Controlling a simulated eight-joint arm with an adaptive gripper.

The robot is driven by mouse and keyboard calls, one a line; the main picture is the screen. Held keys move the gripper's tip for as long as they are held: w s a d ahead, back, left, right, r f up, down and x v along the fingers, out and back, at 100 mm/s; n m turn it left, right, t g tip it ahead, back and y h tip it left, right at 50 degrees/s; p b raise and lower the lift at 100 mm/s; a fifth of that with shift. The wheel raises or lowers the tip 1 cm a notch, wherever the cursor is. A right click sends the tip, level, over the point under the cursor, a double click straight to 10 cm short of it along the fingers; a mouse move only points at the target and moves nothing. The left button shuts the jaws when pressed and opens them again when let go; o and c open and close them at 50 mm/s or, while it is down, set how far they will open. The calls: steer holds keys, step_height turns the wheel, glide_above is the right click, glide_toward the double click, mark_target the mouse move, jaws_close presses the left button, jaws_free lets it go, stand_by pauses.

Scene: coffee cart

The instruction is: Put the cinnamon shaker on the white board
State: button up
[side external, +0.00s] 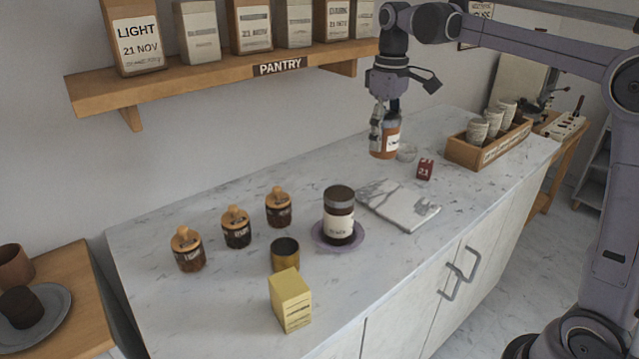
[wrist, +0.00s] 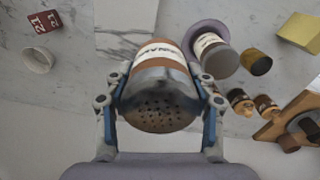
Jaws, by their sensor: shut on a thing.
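The cinnamon shaker (side external: 386,142) has an orange-brown body, a white label and a metal lid with holes, which shows close up in the wrist view (wrist: 160,97). My gripper (side external: 387,118) is shut on it and holds it upright in the air above the back part of the counter. The white board (side external: 400,204), a flat grey-veined marble slab, lies on the counter, lower and to the right of the shaker in the side view. In the wrist view the board (wrist: 126,16) shows beyond the shaker, partly hidden by it.
A dark jar (side external: 339,214) stands on a purple saucer (side external: 318,240) just left of the board. A small red block (side external: 425,169) and a white bowl (side external: 407,153) are behind the board. A wooden crate (side external: 462,153) of cups is at right. Several lidded jars, a brown cup (side external: 285,256) and a yellow box (side external: 291,300) are at left.

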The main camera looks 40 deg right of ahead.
steer(key=s+d+m, duration=0.3)
steer(key=s+d, duration=0.1)
steer(key=d, duration=0.4)
steer(key=s+d+m, duration=0.2)
steer(key=s+d, duration=0.3)
steer(key=d, duration=0.3)
glide_above(395, 200)
step_height(395, 200, down, 12)
steer(key=shift+f, duration=2.1)
steer(key=shift+f, duration=0.1)
steer(key=o, duration=1.2)
steer(key=shift+o, duration=0.2)
